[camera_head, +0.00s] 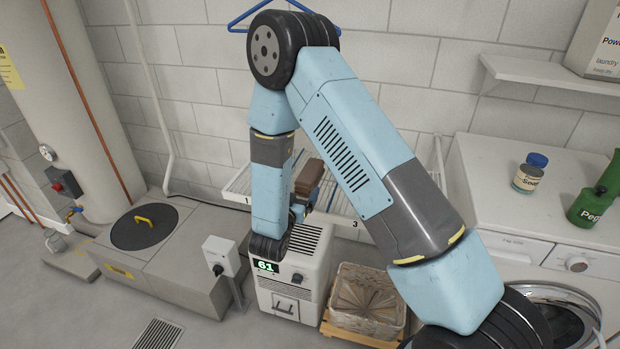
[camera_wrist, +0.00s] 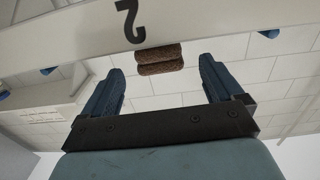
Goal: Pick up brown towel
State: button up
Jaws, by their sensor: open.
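The brown towel (camera_head: 309,178) is folded and lies on a white wire rack (camera_head: 237,186) behind my arm in the head view. It also shows in the wrist view (camera_wrist: 160,58) as a double brown roll under a pale edge marked 2. My gripper (camera_head: 299,212) is beside the towel, partly hidden by my arm in the head view. In the wrist view its blue fingers (camera_wrist: 160,82) are spread wide and empty. The towel appears between and beyond the fingertips, with no contact visible.
A white dehumidifier (camera_head: 293,277) reading 61 stands below my gripper. A wicker basket (camera_head: 367,300) is beside it. A washing machine (camera_head: 557,262) with a blue-capped jar (camera_head: 528,175) and a green bottle (camera_head: 590,205) stands right. A sump lid (camera_head: 144,228) lies left.

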aim_at(305, 182)
jog(key=shift+x, duration=2.75)
jog(key=shift+f, duration=0.2)
jog(key=shift+c, duration=0.2)
jog(key=c, duration=1.1)
